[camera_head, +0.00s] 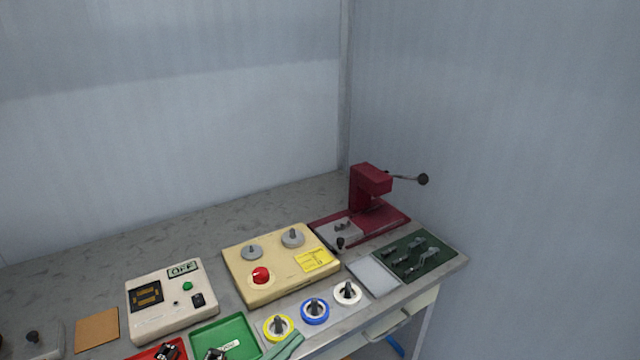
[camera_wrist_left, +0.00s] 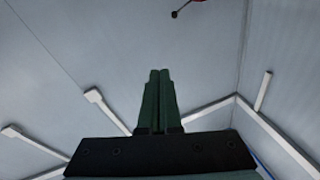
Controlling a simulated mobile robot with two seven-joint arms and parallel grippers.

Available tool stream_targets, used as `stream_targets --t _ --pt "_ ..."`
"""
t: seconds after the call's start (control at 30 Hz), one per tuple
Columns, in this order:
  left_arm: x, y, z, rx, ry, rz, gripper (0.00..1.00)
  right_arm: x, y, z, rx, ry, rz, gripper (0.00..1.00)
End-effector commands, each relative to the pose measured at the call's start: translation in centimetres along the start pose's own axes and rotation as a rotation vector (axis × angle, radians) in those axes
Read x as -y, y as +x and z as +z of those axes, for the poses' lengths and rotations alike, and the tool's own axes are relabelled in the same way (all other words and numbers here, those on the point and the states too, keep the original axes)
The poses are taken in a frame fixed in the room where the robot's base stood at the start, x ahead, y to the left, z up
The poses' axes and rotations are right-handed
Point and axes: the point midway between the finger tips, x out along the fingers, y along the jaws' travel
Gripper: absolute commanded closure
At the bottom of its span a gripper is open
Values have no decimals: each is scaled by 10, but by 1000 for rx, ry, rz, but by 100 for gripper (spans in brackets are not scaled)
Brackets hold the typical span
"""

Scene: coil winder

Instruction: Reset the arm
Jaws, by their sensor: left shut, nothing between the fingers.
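A dark red press (camera_head: 368,186) stands at the far right of the bench. Its lever with a black ball knob (camera_head: 423,179) sticks out to the right. A black knob and a bit of red also show at the top of the left wrist view (camera_wrist_left: 175,14). My right gripper is not in view.
The bench (camera_head: 190,243) holds a cream control box (camera_head: 170,325) reading OFF, a beige box with a red button (camera_head: 261,276), yellow (camera_head: 270,333), blue (camera_head: 306,319) and white spools, a green tray (camera_head: 207,332) and a dark green mat (camera_head: 440,244). Walls stand behind and right.

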Motion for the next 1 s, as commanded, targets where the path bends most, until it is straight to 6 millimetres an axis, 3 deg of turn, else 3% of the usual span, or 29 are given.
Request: stream_targets --t 0.1,0.2,0.3,0.43,0.6,1.0 --pt "13 -48 56 210 -113 -263 100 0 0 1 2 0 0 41" --pt "6 -102 106 437 -202 -406 100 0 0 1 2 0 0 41" --pt "-15 -152 143 636 -279 -468 100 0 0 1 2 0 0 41" --pt "-44 -198 169 815 -356 -484 100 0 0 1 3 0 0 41" --pt "-63 -223 179 910 -399 -475 100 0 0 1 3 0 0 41" --pt "-63 -224 179 912 -400 -475 100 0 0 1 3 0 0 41"
